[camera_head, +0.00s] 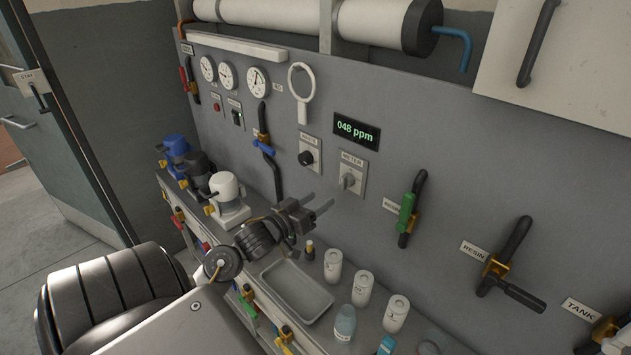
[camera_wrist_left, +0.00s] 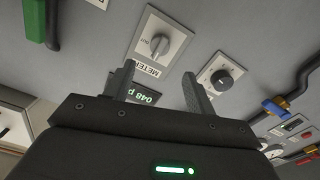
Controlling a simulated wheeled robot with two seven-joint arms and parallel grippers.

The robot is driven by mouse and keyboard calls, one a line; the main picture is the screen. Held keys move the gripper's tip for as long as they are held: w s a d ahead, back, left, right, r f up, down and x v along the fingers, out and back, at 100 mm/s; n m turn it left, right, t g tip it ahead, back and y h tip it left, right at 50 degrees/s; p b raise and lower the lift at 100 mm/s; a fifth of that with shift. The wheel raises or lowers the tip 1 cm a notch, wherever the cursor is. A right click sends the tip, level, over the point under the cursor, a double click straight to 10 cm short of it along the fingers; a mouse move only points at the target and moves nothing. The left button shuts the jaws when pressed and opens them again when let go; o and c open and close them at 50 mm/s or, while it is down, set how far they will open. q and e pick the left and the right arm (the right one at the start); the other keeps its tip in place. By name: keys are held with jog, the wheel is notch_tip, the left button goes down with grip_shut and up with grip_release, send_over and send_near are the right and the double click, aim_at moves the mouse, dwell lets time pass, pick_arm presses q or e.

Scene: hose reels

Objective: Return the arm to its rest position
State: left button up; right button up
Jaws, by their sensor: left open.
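My left arm comes in from the lower left in the head view. Its gripper (camera_head: 319,205) is open and empty, held in front of the grey panel above the counter. The left wrist view shows its two fingers (camera_wrist_left: 158,88) apart with nothing between them. Beyond them are the METER plate with its grey knob (camera_wrist_left: 160,45) and the display reading 048 ppm, partly hidden by the fingers. In the head view the METER knob (camera_head: 347,181) is a little up and right of the fingertips, and the display (camera_head: 357,132) is above it. My right gripper is not in view.
Below the gripper, the counter holds a grey tray (camera_head: 297,291), several white canisters (camera_head: 363,288) and a clear bottle (camera_head: 345,322). Pumps (camera_head: 228,197) stand left of it. Green (camera_head: 407,208) and black (camera_head: 510,242) valve handles stick out from the panel on the right.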

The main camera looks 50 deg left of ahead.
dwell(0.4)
pick_arm(q)
jog(key=s+d+f+m+g+y, duration=0.1)
jog(key=s+d+f+g, duration=0.3)
jog(key=f, duration=0.3)
jog(key=s+d+f+m+g, duration=0.1)
jog(key=s+d+f+g, duration=0.25)
jog(key=d+f, duration=0.2)
jog(key=s+d+f+m+g+h, duration=0.1)
jog(key=s+d+f+m+g, duration=0.1)
jog(key=s+d+f+g, duration=0.5)
jog(key=s+d+f+m+h, duration=0.15)
jog(key=s+d, duration=0.35)
jog(key=s, duration=0.5)
notch_tip(320, 180, down, 32)
jog(key=s+g+b, duration=0.1)
jog(key=s+b, duration=0.1)
jog(key=b, duration=0.3)
jog(key=s+a+f+g+y+b, duration=0.1)
jog(key=s+a+f+b, duration=0.2)
jog(key=s+f, duration=1.2)
jog(key=shift+s+a+f, duration=0.15)
jog(key=shift+s+f, duration=0.25)
jog(key=shift+f, duration=0.45)
